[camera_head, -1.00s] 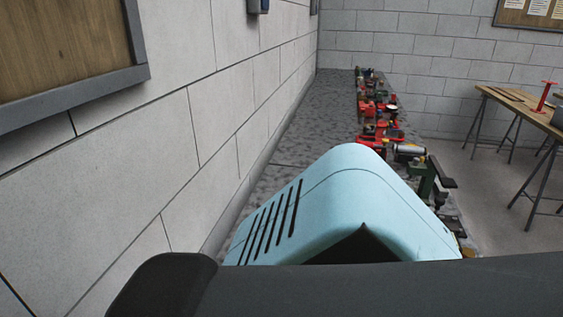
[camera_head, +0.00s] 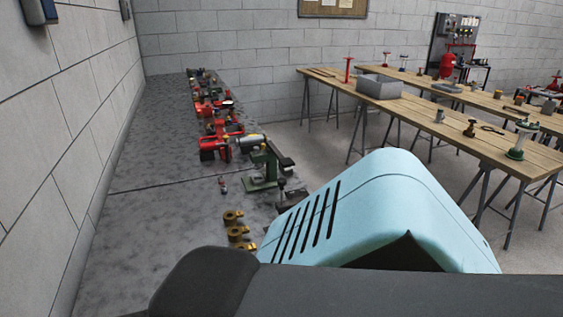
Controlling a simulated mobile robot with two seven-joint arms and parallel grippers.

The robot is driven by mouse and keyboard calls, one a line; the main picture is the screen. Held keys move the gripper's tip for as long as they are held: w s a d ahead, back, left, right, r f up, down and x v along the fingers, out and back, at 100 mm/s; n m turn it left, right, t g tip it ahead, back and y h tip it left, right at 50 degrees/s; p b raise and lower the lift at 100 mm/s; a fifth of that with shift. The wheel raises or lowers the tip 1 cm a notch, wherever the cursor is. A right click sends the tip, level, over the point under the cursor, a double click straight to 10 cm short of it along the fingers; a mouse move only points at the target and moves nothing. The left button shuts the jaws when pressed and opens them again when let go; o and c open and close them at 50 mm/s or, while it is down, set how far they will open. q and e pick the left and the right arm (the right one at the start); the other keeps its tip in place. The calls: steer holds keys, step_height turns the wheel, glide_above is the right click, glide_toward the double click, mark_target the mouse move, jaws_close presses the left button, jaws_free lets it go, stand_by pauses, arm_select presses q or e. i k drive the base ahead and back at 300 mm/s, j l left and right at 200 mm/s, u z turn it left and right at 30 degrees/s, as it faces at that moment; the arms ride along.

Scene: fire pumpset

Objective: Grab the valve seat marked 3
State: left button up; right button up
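I cannot make out a valve seat marked 3, as no number is readable at this distance. Several small brass pieces (camera_head: 237,233) lie on the dark stone bench (camera_head: 160,215) at the left, partly close to my own light blue body cover. Several small metal parts stand on the wooden tables at the right, among them a dark valve-like part (camera_head: 470,129) and a part with a round green base (camera_head: 516,153). Neither of my grippers shows in this view.
A row of red and green tools (camera_head: 215,135) runs along the bench. A grey bin (camera_head: 378,86) and a red stand (camera_head: 348,69) are on the near wooden table (camera_head: 425,112). Grey floor (camera_head: 310,150) lies open between bench and tables.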

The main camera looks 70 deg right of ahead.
mark_target(230, 217)
steer(key=z, duration=1.55)
